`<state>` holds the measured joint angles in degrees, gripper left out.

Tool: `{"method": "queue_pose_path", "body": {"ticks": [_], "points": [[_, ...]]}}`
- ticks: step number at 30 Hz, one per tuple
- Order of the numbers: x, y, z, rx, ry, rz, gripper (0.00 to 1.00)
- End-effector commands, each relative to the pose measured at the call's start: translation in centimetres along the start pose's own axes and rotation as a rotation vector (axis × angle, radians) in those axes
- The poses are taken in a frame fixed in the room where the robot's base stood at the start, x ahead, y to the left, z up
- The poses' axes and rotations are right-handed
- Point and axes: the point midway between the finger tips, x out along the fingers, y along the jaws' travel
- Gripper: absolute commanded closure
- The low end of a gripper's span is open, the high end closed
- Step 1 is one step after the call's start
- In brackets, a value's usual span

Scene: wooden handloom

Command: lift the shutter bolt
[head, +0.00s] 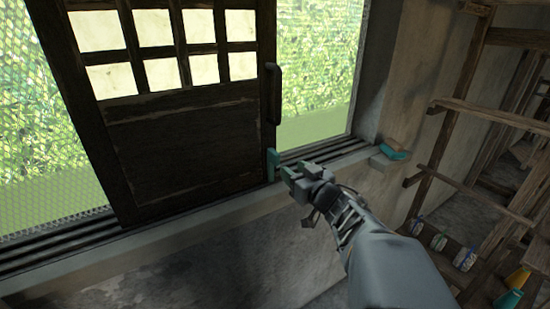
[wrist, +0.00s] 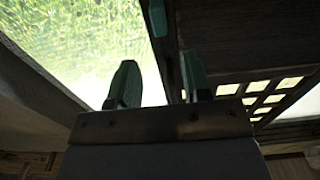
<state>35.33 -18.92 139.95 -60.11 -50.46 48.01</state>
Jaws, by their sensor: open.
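The dark wooden shutter (head: 185,135) has small panes above and a solid panel below. The shutter bolt, a small teal piece (head: 271,164), stands upright at its lower right edge, just above the sill track. My gripper (head: 285,176) is open and empty, close to the right of the bolt in the head view. In the wrist view, the two green fingers of my gripper (wrist: 160,82) stand apart. The teal bolt (wrist: 158,18) shows at the top there, beyond the fingertips and sideways between them. I cannot tell whether any finger touches it.
A dark upright handle (head: 273,93) is on the shutter edge above the bolt. The grooved sill (head: 75,247) runs below the shutter. A wooden rack (head: 480,110) stands farther right.

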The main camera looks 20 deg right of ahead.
Motion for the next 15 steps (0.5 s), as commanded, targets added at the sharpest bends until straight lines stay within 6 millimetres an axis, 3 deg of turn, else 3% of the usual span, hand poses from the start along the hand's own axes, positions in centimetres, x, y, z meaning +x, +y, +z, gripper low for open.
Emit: {"method": "queue_pose_path", "body": {"ticks": [6,15], "points": [[4.4,-0.1,0.2,0.002,-0.003,-0.004,0.55],[8.5,0.0,0.0,0.0,-0.001,0.0,0.55]]}}
